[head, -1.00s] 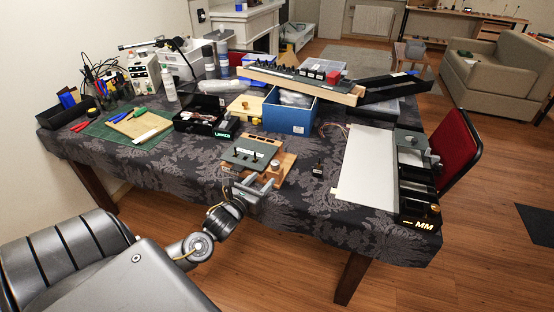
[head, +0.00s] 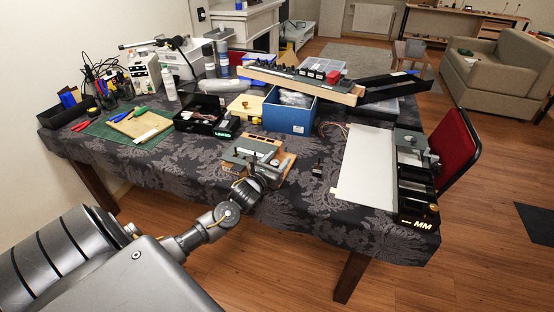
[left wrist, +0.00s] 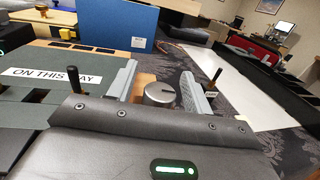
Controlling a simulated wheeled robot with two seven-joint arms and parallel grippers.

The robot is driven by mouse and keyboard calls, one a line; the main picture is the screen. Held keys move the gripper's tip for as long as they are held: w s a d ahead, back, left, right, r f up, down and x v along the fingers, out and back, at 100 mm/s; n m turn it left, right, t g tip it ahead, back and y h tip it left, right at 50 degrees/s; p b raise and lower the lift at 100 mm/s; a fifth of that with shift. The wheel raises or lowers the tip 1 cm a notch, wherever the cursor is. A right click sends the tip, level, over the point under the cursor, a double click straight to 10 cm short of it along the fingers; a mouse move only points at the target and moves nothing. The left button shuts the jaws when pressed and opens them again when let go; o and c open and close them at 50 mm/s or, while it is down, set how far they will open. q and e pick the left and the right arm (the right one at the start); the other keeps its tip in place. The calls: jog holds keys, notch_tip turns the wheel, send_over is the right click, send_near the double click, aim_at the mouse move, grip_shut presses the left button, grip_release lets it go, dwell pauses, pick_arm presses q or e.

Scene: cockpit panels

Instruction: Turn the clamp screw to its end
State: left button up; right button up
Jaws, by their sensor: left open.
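A round grey knob with a pale line on top (left wrist: 160,94), which looks like the clamp screw, stands on a wooden block in the left wrist view. My left gripper (left wrist: 158,82) is open, with one finger on each side of the knob. I cannot tell whether either finger touches it. In the head view my left gripper (head: 264,173) is at the front right of the dark panel (head: 250,149) on its wooden base (head: 288,163), and it hides the knob there. My right gripper is not in view.
The panel carries a black lever (left wrist: 75,80) left of my fingers. A small black switch (head: 317,169) stands on the tablecloth to the right. A blue box (head: 288,114) stands behind, and a white board (head: 366,165) lies at the right.

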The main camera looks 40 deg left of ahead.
pick_arm(q)
jog(key=shift+w, duration=0.2)
jog(key=shift+a, duration=0.15)
jog(key=c, duration=1)
jog(key=shift+o, duration=0.2)
jog(key=shift+r, duration=0.1)
